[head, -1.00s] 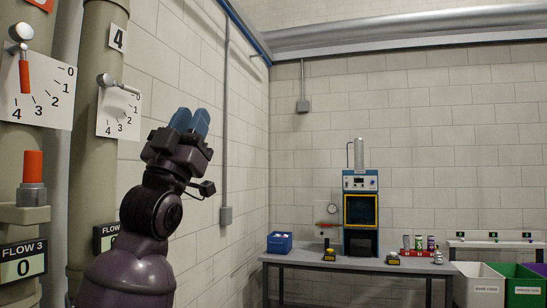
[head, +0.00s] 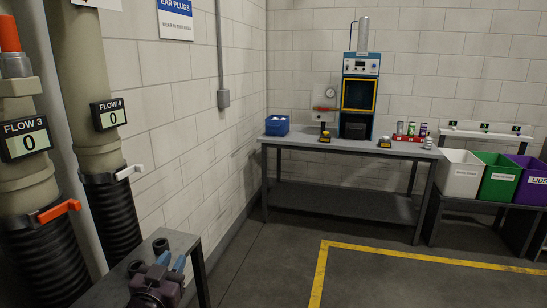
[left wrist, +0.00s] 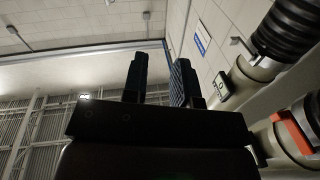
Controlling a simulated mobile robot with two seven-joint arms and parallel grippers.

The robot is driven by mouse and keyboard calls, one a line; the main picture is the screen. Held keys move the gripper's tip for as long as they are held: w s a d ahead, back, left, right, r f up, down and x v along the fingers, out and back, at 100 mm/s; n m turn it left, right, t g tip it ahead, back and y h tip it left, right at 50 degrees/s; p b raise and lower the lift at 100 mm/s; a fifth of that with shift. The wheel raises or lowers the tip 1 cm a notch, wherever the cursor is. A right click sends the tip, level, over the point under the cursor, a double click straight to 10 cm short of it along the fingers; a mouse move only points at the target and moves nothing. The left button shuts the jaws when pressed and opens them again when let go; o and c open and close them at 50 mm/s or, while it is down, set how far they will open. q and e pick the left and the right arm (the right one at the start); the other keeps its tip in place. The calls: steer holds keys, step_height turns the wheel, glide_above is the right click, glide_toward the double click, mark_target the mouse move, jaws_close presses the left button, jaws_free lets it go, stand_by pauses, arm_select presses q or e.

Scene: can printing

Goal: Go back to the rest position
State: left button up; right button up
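My left gripper (head: 171,261) shows low at the left of the head view, with blue fingertips on a purple body. It is beside and in front of a small grey bench. In the left wrist view its two dark fingers (left wrist: 159,82) point up with a clear gap and nothing between them. The gripper is open and empty. My right gripper is not in view.
Two pipes with FLOW 3 (head: 25,140) and FLOW 4 (head: 108,114) displays stand at the left, with an orange handle (head: 58,211) and a white handle (head: 129,172). The grey bench (head: 183,242) is near them. A worktable (head: 340,147) and bins (head: 462,173) stand farther back; open floor lies between.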

arm_select(q)
steer(key=s+a+f+n+g+y, duration=0.1)
steer(key=s+a+f+g, duration=0.1)
steer(key=s+f, duration=1.1)
steer(key=s+a+f+n+g+y, duration=0.1)
steer(key=s+a+f+g, duration=0.2)
steer(key=s+f, duration=1)
steer(key=shift+a+f+g, duration=0.2)
steer(key=shift+f+g, duration=0.05)
steer(key=shift+g, duration=0.75)
